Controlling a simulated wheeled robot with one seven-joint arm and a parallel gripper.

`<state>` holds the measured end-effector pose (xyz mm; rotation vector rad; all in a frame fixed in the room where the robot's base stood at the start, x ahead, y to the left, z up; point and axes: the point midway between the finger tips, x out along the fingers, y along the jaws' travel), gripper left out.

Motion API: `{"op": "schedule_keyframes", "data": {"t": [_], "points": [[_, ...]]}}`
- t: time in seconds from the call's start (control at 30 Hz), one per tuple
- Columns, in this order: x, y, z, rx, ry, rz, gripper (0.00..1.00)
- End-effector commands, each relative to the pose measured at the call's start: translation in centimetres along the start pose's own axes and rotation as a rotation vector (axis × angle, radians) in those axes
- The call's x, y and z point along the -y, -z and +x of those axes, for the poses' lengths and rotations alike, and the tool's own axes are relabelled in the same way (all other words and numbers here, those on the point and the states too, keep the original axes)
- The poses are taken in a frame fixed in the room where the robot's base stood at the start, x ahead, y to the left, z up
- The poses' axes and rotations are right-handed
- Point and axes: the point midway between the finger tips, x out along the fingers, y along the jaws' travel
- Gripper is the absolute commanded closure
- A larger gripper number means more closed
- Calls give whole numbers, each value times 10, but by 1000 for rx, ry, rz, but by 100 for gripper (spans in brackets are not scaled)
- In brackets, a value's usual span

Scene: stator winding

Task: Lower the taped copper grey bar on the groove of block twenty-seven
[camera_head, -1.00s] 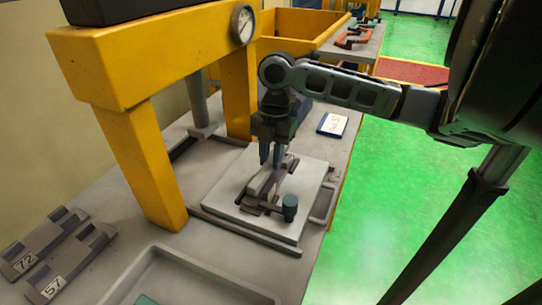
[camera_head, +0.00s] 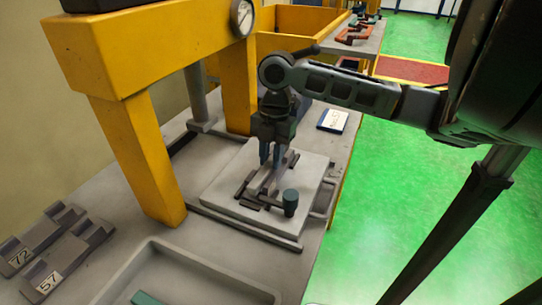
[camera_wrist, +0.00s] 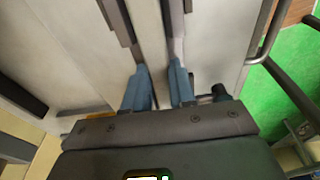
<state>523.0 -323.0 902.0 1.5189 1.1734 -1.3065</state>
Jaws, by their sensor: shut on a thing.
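My gripper (camera_head: 271,163) points down over a pale square plate (camera_head: 222,192) under the yellow press. Its two blue fingers also show in the wrist view (camera_wrist: 160,66). A dark grey block (camera_head: 249,205) lies on the plate just below the fingers. No number shows on this block. I cannot tell whether the bar touches the groove, as the fingers hide much of it. The tape and copper on the bar are not clear.
A dark teal cylinder (camera_head: 290,202) stands on the plate close to the fingers. The yellow press (camera_head: 150,150) rises at left. Blocks 72 (camera_head: 38,240) and 57 (camera_head: 75,262) lie at lower left, near a grey tray (camera_head: 205,278). A small white card (camera_head: 333,121) lies behind.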

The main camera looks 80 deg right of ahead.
Motion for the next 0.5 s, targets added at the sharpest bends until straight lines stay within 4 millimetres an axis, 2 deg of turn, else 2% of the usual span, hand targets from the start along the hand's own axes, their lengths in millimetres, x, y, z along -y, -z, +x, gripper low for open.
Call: {"op": "schedule_keyframes", "data": {"t": [0.23, 0.27, 0.5], "points": [[0, 0, 0, 0, -1, 0, 100], [0, 0, 0, 0, -1, 0, 73], [0, 0, 0, 0, 0, 0, 50]]}}
